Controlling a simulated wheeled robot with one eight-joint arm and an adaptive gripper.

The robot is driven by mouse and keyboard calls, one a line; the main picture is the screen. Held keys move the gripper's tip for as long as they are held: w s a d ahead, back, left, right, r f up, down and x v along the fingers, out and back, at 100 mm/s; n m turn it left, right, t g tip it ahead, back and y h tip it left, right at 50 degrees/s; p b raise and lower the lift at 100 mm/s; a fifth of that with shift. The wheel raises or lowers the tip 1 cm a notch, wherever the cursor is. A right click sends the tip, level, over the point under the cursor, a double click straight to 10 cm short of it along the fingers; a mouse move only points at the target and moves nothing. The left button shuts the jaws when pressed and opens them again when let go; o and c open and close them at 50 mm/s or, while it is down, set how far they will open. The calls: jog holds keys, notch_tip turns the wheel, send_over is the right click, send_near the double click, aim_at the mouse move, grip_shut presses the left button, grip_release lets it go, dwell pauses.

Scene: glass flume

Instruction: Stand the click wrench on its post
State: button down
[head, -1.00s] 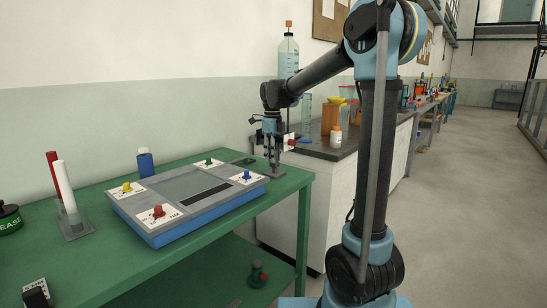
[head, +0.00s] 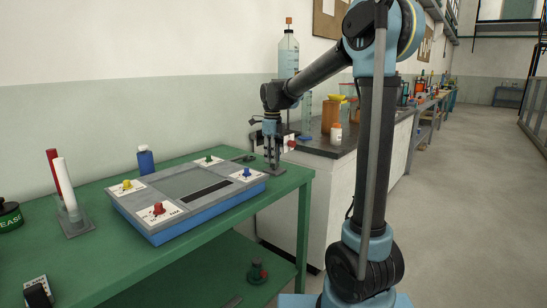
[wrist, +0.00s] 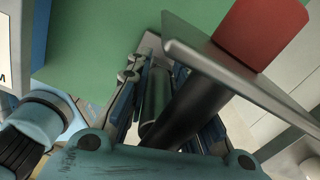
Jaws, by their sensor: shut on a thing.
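My gripper (head: 272,157) points down at the far right corner of the green table, low over a small grey base plate (head: 273,171). In the wrist view the gripper (wrist: 168,85) is shut on a dark round shaft (wrist: 190,103), which I take to be the click wrench. A flat silver bar and a red block (wrist: 262,32) show at its upper right; I cannot tell how they join it. A grey-green cylinder (wrist: 153,95), perhaps the post, stands between the fingers beside the shaft. The fingers hide where wrench and post meet.
A grey and blue panel (head: 188,190) with coloured knobs lies just left of my gripper. A blue bottle (head: 145,160) and a holder with red and white sticks (head: 65,190) stand further left. A counter (head: 345,140) with containers is close on the right.

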jog(key=shift+f, duration=0.25)
jog(key=c, duration=1.3)
grip_release()
jog(key=shift+r, duration=0.1)
